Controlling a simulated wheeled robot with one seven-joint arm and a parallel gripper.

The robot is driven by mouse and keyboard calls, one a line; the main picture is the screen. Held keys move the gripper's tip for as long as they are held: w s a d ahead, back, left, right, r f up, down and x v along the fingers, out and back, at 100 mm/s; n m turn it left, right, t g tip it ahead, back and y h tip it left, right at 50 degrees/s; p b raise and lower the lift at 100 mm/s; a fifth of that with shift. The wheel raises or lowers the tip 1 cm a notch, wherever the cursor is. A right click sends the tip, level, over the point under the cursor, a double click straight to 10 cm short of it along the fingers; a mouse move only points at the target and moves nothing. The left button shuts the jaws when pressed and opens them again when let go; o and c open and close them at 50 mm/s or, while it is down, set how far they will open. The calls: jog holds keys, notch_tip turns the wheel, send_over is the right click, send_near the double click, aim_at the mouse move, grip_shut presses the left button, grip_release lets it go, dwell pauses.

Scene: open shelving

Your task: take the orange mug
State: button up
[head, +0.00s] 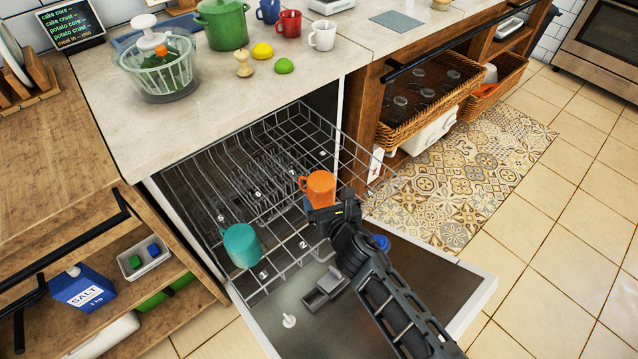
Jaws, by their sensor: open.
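The orange mug (318,187) sits in the pulled-out dishwasher rack (283,247), near its right side, with its handle toward the left. My gripper (325,211) is right at the mug's near side and hides its lower part. The jaws are open; the fingertips are small and partly hidden here, and I cannot tell whether they touch the mug. A teal mug (242,246) lies tilted in the same rack, to the left and nearer.
The dishwasher door (430,283) is folded down under my arm. The counter (190,125) above holds a salad spinner (160,72), a green pot (222,25), and red (288,23), blue (268,11) and white (322,36) mugs. A wicker basket (425,115) is at right.

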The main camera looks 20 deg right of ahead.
aim_at(321, 185)
jog(key=b+x, duration=0.4)
jog(key=x, duration=0.3)
jog(key=shift+w+d+f, duration=0.1)
jog(key=shift+w+f, duration=0.05)
jog(key=shift+w, duration=0.2)
jog(key=shift+c, duration=0.5)
jog(key=c, duration=1)
jog(key=shift+o, duration=0.2)
